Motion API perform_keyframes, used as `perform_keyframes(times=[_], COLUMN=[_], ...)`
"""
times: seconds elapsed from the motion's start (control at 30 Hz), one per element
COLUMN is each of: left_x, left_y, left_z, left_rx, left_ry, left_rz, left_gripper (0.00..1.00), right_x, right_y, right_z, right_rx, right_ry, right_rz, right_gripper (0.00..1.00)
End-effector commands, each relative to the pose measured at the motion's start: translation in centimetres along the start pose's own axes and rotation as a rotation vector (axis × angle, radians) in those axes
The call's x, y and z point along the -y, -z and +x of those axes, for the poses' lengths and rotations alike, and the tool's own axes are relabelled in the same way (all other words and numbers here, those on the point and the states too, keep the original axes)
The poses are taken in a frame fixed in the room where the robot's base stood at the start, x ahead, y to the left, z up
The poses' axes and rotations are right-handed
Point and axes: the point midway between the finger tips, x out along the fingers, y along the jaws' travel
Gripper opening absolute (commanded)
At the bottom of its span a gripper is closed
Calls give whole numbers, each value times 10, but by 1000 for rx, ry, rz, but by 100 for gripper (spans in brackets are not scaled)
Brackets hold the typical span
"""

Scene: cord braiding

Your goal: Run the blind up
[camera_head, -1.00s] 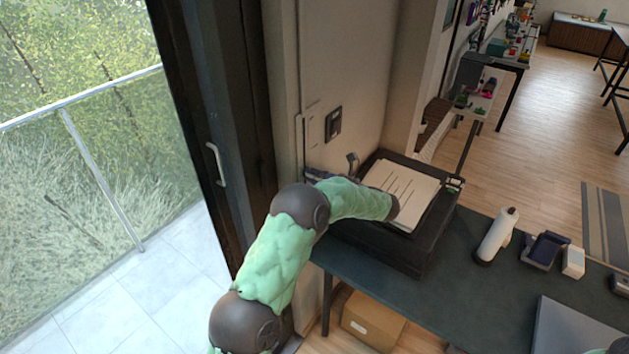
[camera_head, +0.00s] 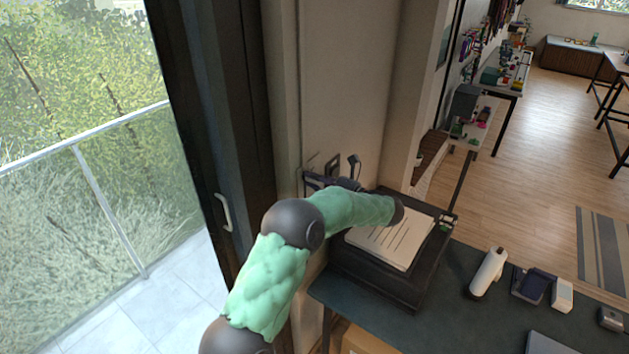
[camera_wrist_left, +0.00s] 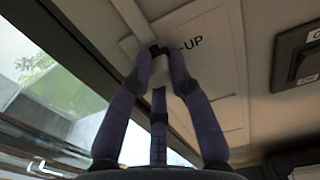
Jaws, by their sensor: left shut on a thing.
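My left gripper (camera_head: 309,178) is at the wall beside the dark door frame, just below and left of a dark switch plate (camera_head: 332,165). The fingertips hide most of the held part. The blind itself cannot be made out. My right gripper is out of view.
A black machine (camera_head: 390,285) with papers (camera_head: 395,240) stands on the dark table (camera_head: 455,315), under my left forearm. A white bottle (camera_head: 489,272) and small devices (camera_head: 535,284) are to its right. The glass door with its handle (camera_head: 224,212) is at left.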

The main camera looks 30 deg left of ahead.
Motion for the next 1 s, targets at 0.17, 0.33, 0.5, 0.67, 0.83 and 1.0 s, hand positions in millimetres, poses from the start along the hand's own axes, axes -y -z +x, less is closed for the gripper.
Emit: perform_keyframes(times=[0.17, 0.33, 0.5, 0.67, 0.83, 1.0], left_x=[1, 1, 0, 0, 1, 1], left_y=[-8, -9, -7, -6, -4, -5], left_z=[1, 1, 1, 0, -12, -42], left_rx=[8, 8, 7, 5, 5, 5], left_ry=[1, 0, -1, 0, 2, 4], left_rz=[-14, -17, -13, -10, -8, -9], left_gripper=[0, 38, 45, 45, 45, 45], right_x=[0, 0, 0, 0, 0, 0], right_y=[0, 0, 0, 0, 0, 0], right_z=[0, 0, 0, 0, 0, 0], right_rx=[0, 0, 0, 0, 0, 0], right_ry=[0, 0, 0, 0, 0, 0], right_rz=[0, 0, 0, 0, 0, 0], right_gripper=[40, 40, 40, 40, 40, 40])
